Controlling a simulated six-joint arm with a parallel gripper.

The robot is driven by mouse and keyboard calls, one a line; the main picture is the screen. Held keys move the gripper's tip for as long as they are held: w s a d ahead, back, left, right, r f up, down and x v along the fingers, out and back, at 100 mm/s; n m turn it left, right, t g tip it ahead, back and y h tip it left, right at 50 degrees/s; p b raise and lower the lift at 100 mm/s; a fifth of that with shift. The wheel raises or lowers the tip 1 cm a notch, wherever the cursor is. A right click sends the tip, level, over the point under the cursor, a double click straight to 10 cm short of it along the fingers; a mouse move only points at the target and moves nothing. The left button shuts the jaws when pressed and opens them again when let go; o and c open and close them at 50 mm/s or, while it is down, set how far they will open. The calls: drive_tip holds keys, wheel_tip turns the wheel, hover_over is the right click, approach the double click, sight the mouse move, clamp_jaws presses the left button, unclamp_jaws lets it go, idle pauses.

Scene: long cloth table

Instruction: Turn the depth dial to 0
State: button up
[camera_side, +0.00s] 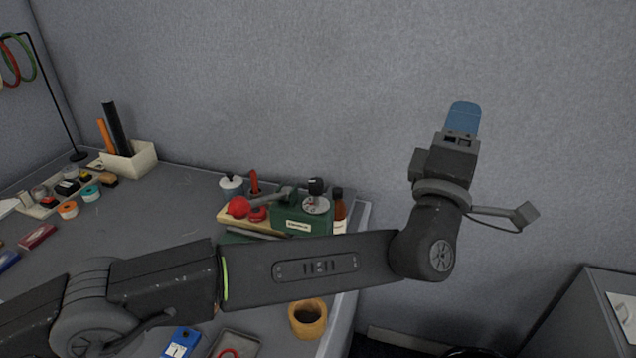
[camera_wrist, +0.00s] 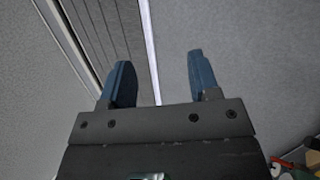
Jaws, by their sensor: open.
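A green box (camera_side: 303,219) with a white label on its front stands near the right end of the table. On its top is a round, pale dial (camera_side: 315,205) with a black knob (camera_side: 316,187) standing above it. The setting is too small to read. My gripper (camera_side: 463,118) is raised high to the right of the box, well apart from it, with its blue fingers pointing up. In the wrist view my gripper (camera_wrist: 160,72) has its two fingers wide apart with nothing between them. The dial does not show clearly there.
A red ball (camera_side: 238,207), a brown bottle (camera_side: 340,212) and a small white pot (camera_side: 231,187) stand close around the box. A tan ring-shaped cup (camera_side: 308,319) and a blue device (camera_side: 181,343) are nearer the front. A grey cabinet (camera_side: 585,320) stands at right.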

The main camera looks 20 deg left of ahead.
drive_tip(key=s+d+m+g+h, duration=0.2)
drive_tip(key=d+m+g+h, duration=0.25)
drive_tip(key=m+h, duration=0.8)
drive_tip(key=n+g+y, duration=0.6)
drive_tip(key=n+y, duration=1.1)
drive_tip(key=n, duration=1.6)
hover_over(315, 182)
drive_tip(key=s, duration=0.4)
wheel_tip(315, 182, down, 7)
wheel_tip(315, 182, down, 7)
drive_tip(key=shift+s+d, duration=0.1)
drive_tip(key=x, duration=0.3)
drive_tip(key=shift+w+f+t, duration=0.15)
drive_tip(key=shift+w+t, duration=0.1)
drive_tip(key=shift+w, duration=0.15)
drive_tip(key=shift+w+f, duration=0.2)
drive_tip(key=shift+w, duration=0.35)
